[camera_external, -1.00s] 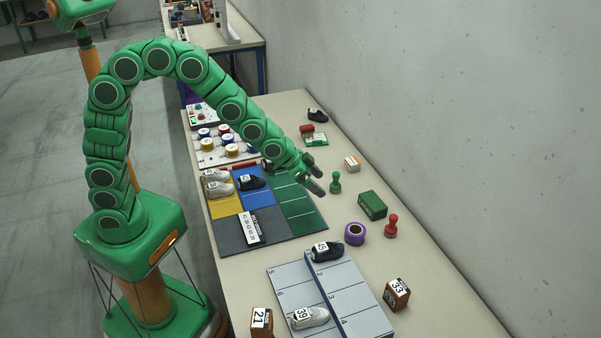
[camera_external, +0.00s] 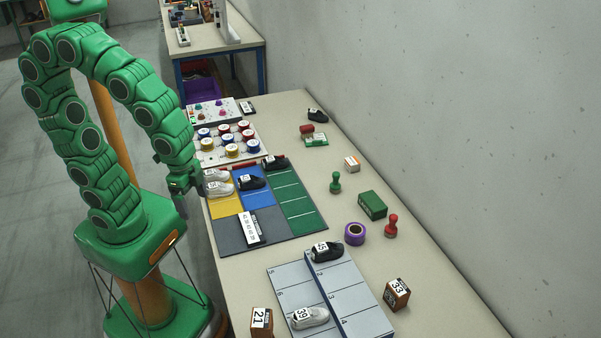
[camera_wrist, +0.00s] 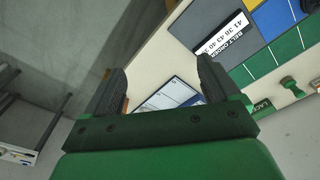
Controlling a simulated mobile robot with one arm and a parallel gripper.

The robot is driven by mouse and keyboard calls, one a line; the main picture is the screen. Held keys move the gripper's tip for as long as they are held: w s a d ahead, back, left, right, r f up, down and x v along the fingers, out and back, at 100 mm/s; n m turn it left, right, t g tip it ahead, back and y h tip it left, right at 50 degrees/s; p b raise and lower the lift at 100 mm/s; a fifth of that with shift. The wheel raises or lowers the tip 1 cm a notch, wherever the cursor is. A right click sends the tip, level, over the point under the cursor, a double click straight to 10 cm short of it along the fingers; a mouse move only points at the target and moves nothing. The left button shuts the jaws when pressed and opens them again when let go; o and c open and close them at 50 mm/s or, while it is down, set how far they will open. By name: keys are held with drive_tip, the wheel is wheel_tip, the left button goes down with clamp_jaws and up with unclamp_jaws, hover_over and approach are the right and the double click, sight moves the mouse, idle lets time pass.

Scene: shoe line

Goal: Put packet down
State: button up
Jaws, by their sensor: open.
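The green laces packet (camera_external: 372,205) lies on the table right of the mat, and its partly lettered face also shows in the wrist view (camera_wrist: 263,106). A flatter green and white packet (camera_external: 316,139) lies farther back beside a red block. I cannot tell which one the task means. My gripper (camera_external: 184,204) hangs at the left edge of the table, beside the yellow panel and well away from both packets. In the wrist view its two fingers (camera_wrist: 163,86) are spread apart with nothing between them.
The mat (camera_external: 305,209) has yellow, blue, green and grey panels, with shoes and a white order card (camera_external: 250,228). A stepped grey rack (camera_external: 357,297) with two shoes stands in front. Stamps, tape and numbered blocks stand around. The right table strip has clear patches.

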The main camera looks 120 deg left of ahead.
drive_tip(key=s+d+r+g, duration=0.1)
drive_tip(key=s+d, duration=0.1)
drive_tip(key=s, duration=0.4)
drive_tip(key=s+d+r+m+g, duration=0.1)
drive_tip(key=s+d, duration=0.1)
drive_tip(key=s, duration=0.5)
drive_tip(key=shift+s+d+g, duration=0.2)
drive_tip(key=shift+d+g, duration=0.1)
drive_tip(key=shift+d, duration=0.05)
